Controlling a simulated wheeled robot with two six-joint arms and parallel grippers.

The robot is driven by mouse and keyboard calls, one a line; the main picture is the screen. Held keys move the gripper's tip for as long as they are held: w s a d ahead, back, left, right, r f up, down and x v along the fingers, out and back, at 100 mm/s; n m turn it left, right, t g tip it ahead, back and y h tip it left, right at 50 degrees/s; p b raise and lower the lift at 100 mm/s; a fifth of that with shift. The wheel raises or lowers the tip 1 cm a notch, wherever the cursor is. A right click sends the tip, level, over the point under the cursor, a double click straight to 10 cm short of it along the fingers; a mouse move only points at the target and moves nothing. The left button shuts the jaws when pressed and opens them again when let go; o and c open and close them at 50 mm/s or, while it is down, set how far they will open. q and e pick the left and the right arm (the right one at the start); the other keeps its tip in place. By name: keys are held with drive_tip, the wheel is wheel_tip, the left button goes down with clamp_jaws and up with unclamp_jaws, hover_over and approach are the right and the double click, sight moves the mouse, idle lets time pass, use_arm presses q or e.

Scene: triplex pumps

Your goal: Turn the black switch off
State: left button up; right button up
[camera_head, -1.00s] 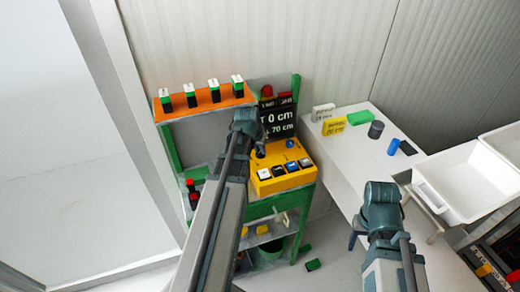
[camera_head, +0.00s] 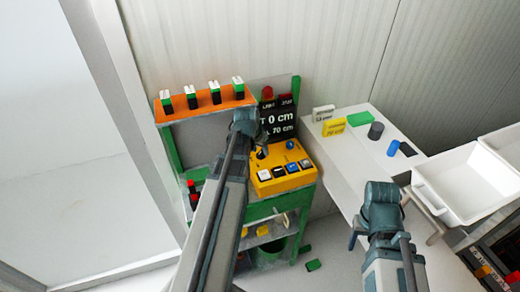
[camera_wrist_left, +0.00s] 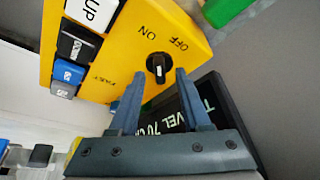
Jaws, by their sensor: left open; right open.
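The black switch (camera_wrist_left: 159,67) is a round knob with a pale pointer mark on the yellow control box (camera_wrist_left: 115,60), with ON and OFF printed beside it. In the left wrist view my left gripper (camera_wrist_left: 158,84) is open. Its two blue-grey fingers point at the switch, one to each side, with the knob showing just beyond the gap; contact cannot be told. In the head view the yellow box (camera_head: 285,180) sits on a green-framed rack, and my left wrist partly hides its back left. My right gripper (camera_head: 355,238) is mostly hidden behind its wrist, away from the box.
White, black and blue push buttons (camera_wrist_left: 72,47) line one side of the box. A black display sign (camera_head: 279,118) stands behind it. An orange shelf (camera_head: 205,105) is at the left. A white table (camera_head: 350,165) with small blocks and a white bin (camera_head: 465,185) are at the right.

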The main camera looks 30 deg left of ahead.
use_arm(q)
drive_tip(key=p+v, duration=0.5)
drive_tip(key=v, duration=0.1)
drive_tip(key=shift+r+p, duration=0.4)
drive_tip(key=shift+s, duration=0.15)
